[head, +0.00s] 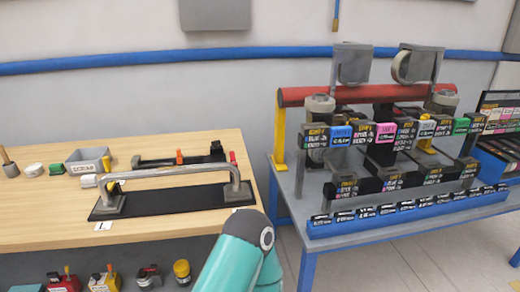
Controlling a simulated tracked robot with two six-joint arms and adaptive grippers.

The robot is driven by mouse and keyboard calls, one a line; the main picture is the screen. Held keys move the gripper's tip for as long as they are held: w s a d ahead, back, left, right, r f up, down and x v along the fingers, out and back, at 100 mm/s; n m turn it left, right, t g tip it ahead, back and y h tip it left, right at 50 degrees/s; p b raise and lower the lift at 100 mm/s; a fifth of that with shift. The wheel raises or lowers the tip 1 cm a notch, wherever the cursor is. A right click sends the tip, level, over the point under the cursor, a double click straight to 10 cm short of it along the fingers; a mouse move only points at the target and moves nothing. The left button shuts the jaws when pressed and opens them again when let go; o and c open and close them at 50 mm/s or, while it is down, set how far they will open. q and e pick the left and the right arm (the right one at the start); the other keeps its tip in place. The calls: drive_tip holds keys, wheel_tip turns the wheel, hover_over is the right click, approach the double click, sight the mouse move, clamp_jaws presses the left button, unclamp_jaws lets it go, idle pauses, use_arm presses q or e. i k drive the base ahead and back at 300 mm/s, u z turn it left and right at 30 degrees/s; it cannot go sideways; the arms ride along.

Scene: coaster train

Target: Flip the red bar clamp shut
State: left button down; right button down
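A grey metal bar (170,173) with two end blocks stands on a black plate (172,201) on the wooden bench. Behind its right end, a small red upright piece (233,158) shows; it may be the red bar clamp, but it is too small to tell its state. A thick red bar (365,94) also runs across the rack on the right-hand table, with a yellow post at its left end. A teal link of my arm comes up from the bottom centre. Neither of my grippers is in view.
A black fixture with an orange piece (179,157) lies behind the grey bar. A grey bin (87,160) and small parts stand at the left. The right-hand table (300,195) holds a crowded labelled rack and a blue tray (402,212). A gap separates the tables.

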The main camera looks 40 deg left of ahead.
sight(232, 154)
drive_tip(key=i, duration=0.75)
drive_tip(key=z, duration=1.75)
drive_tip(key=i, duration=0.15)
drive_tip(key=u, duration=4)
drive_tip(key=k, duration=0.95)
drive_tip(key=u, duration=0.15)
drive_tip(key=i, duration=0.9)
